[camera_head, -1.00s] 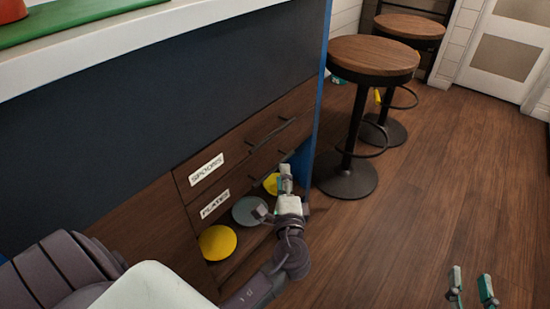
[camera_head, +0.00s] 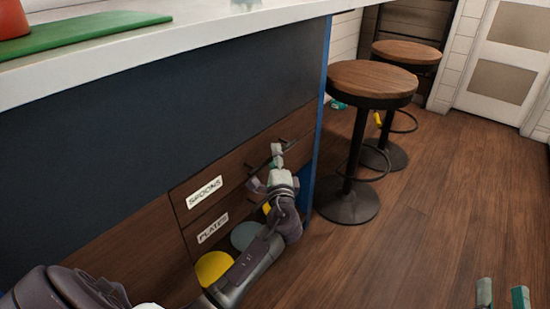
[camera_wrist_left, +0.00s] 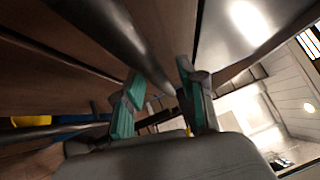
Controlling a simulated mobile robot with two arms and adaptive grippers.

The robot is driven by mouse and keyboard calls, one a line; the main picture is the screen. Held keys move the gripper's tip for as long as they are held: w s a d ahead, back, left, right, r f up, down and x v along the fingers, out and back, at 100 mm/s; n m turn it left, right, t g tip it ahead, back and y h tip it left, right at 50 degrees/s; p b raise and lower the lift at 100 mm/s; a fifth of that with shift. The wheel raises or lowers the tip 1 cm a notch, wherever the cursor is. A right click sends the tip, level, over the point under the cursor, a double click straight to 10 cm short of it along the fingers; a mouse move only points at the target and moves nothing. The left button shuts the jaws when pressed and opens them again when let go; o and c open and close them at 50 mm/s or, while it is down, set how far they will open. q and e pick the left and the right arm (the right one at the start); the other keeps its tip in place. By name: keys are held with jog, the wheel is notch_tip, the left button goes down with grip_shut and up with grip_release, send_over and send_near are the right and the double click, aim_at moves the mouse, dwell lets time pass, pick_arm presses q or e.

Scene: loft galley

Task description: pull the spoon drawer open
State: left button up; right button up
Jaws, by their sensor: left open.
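The spoon drawer (camera_head: 228,175), labelled SPOONS, is a shut brown wooden front in the island's side. Its dark bar handle (camera_head: 256,164) is partly hidden behind my left gripper (camera_head: 264,168). That gripper is open at the handle. In the left wrist view, a dark bar (camera_wrist_left: 118,38) runs from the upper left to between the two teal fingertips (camera_wrist_left: 160,92); contact cannot be told. My right gripper (camera_head: 502,297) is open and empty over the floor at the lower right, its fingers apart.
A stool (camera_head: 370,78) stands right of the island. The white countertop (camera_head: 200,40) overhangs above. Floor at the right is clear.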

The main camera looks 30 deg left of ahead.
pick_arm(q)
jog(key=shift+w+a, duration=0.15)
grip_shut()
dwell(0.5)
